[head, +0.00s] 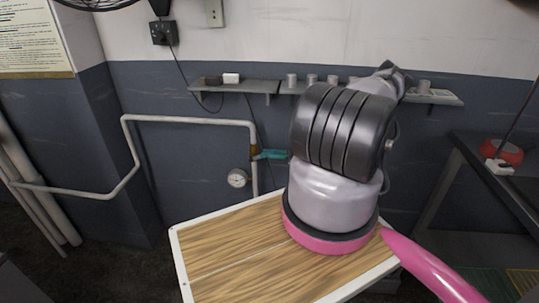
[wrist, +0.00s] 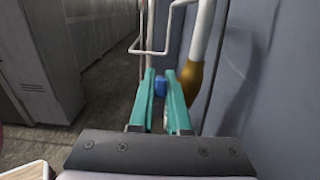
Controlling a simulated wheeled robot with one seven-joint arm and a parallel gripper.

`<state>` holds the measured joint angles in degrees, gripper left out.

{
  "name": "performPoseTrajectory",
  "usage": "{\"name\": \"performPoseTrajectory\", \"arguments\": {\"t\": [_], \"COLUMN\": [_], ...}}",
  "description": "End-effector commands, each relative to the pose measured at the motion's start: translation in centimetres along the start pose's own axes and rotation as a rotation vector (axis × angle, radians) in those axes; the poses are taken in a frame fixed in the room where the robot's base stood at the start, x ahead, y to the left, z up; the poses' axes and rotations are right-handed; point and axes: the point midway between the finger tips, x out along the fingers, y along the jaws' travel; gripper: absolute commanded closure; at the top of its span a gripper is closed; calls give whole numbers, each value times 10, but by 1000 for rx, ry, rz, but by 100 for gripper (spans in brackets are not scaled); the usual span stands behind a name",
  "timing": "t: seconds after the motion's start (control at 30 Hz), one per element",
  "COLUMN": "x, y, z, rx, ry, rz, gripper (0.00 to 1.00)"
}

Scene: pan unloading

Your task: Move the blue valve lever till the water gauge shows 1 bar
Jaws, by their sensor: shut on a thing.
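The blue valve lever (wrist: 161,85) shows in the wrist view as a small blue piece between the teal fingertips of my gripper (wrist: 161,77). My gripper is shut on it. The brass valve body (wrist: 192,79) is on the white pipe just right of the fingers. In the head view the valve body (head: 254,152) is on the vertical pipe, and the teal fingers of my gripper (head: 268,154) reach it from the right. The lever cannot be made out there. The round water gauge (head: 237,178) is below left of the valve; its needle is too small to read.
A wooden-topped table (head: 225,245) with a white rim stands below my arm. White pipes (head: 185,119) run along the dark wall. A shelf (head: 250,87) with small items is above the valve. A red round object (head: 503,152) sits on a bench at the right.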

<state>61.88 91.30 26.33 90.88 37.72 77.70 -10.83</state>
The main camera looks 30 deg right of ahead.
Motion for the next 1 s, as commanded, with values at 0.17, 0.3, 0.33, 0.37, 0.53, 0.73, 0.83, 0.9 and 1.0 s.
{"name": "performPoseTrajectory", "arguments": {"t": [0.17,0.3,0.33,0.37,0.53,0.73,0.83,0.9,1.0], "x": [1,2,2,2,2,2,3,3,-2], "y": [-1,-1,-1,-1,-1,-1,0,0,-1], "z": [5,7,6,6,6,6,6,6,7], "rx": [-2,-1,-1,-1,-1,-1,0,0,0], "ry": [51,89,90,89,88,87,86,86,86], "rz": [2,-1,-2,-2,-2,-1,-1,-1,-1], "gripper": [100,100,100,100,100,55,55,55,55]}}
